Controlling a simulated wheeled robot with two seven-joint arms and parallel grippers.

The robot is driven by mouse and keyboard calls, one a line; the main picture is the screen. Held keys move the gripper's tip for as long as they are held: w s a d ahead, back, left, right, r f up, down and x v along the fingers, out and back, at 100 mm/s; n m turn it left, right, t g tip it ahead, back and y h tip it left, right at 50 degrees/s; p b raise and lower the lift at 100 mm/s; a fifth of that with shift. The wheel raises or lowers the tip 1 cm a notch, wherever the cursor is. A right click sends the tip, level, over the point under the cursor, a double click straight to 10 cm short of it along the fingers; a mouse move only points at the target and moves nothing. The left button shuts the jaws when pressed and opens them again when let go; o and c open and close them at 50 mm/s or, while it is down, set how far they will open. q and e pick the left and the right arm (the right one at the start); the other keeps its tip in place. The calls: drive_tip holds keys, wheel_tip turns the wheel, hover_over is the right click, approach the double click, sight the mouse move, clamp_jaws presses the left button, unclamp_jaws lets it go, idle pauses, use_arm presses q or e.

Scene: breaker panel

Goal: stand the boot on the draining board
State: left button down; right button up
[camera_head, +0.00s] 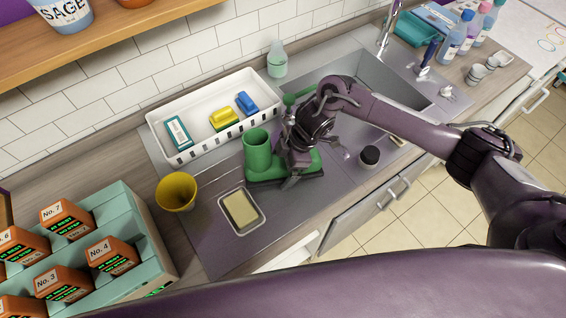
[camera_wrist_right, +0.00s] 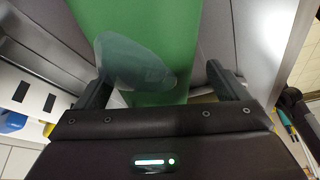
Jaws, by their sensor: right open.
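The green boot (camera_head: 257,152) stands upright on the metal draining board (camera_head: 215,250), its dark sole down and its toe to the right. My right gripper (camera_head: 292,178) is over the foot of the boot and hides part of it. In the right wrist view, the green boot (camera_wrist_right: 140,30) fills the space between the two fingers of my right gripper (camera_wrist_right: 162,85). The fingers are apart, with grey gaps beside the green. A translucent grey patch covers part of the green. My left gripper is not in view.
A white rack (camera_head: 190,150) with small boxes stands behind the boot. A yellow cup (camera_head: 176,192) and a sponge tray (camera_head: 241,211) are to the left and front. A green bottle (camera_head: 277,62) stands behind.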

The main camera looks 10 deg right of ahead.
drive_tip(key=shift+r, duration=0.1)
drive_tip(key=b+v, duration=0.2)
drive_tip(key=v, duration=0.8)
drive_tip(key=shift+w+d+r, duration=0.1)
drive_tip(key=shift+d+r, duration=0.15)
drive_tip(key=shift+r, duration=0.1)
drive_tip(key=shift+d+r, duration=0.2)
drive_tip(key=shift+r, duration=0.35)
drive_tip(key=shift+f, duration=0.1)
